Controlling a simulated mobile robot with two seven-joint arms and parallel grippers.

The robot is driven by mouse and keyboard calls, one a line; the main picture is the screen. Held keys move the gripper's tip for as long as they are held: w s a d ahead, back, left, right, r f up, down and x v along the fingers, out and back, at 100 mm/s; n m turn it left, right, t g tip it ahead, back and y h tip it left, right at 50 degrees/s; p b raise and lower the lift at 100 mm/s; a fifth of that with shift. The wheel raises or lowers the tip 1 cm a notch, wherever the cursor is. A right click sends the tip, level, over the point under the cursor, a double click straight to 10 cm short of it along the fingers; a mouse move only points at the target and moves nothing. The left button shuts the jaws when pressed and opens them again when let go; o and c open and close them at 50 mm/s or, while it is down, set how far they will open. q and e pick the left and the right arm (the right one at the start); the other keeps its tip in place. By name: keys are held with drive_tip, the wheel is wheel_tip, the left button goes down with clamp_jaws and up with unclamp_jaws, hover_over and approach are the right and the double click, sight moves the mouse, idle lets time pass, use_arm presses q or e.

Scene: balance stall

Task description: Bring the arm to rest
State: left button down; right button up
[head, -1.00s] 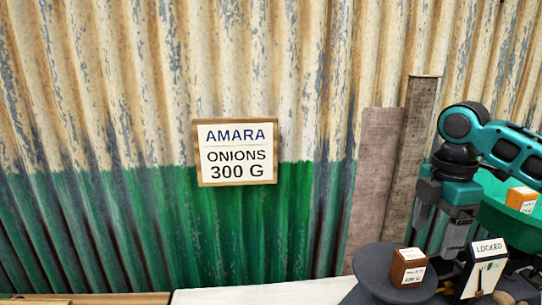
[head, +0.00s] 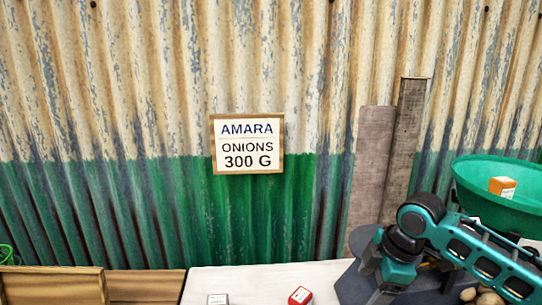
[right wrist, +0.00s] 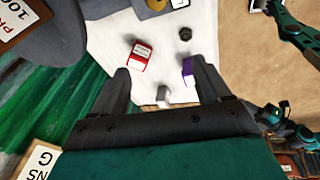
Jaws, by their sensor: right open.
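My right arm comes in from the right in the head view, with its right gripper (head: 372,282) low in front of the dark scale base (head: 352,287). In the right wrist view the right gripper (right wrist: 163,75) has its two fingers wide apart with nothing held between them. Below it on the white table top lie a red block (right wrist: 138,56), a purple block (right wrist: 187,72) and a small pale block (right wrist: 163,97). My left arm, teal and black, shows small at the lower right there. The state of its left gripper (right wrist: 270,112) is too small to tell.
A green pan (head: 470,190) with an orange block (head: 502,186) stands at the right. The onion sign (head: 247,145) hangs on the corrugated wall. A wooden crate (head: 50,285) stands at the left. A dark round weight (right wrist: 185,34) stands near the red block.

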drive_tip(key=s+a+f+m+t+y, duration=0.2)
drive_tip(key=s+a+f+m, duration=0.1)
drive_tip(key=a+f, duration=0.3)
drive_tip(key=s+a+f+m+t+y, duration=0.2)
drive_tip(key=s+a+f+m, duration=0.15)
drive_tip(key=f, duration=0.35)
use_arm(q)
drive_tip(key=shift+s+f, duration=0.2)
drive_tip(key=shift+s, duration=0.15)
use_arm(e)
drive_tip(key=s+d+f+m+t+h, duration=0.2)
drive_tip(key=s+d+f+m, duration=0.1)
drive_tip(key=s, duration=0.3)
drive_tip(key=s+d+f+m+t+h, duration=0.2)
drive_tip(key=s+d+f+m, duration=0.1)
drive_tip(key=s, duration=0.4)
drive_tip(key=shift+s+d+f+m, duration=0.3)
drive_tip(key=shift+d+m, duration=0.4)
drive_tip(key=shift+m, duration=0.35)
use_arm(q)
drive_tip(key=shift+w, duration=0.15)
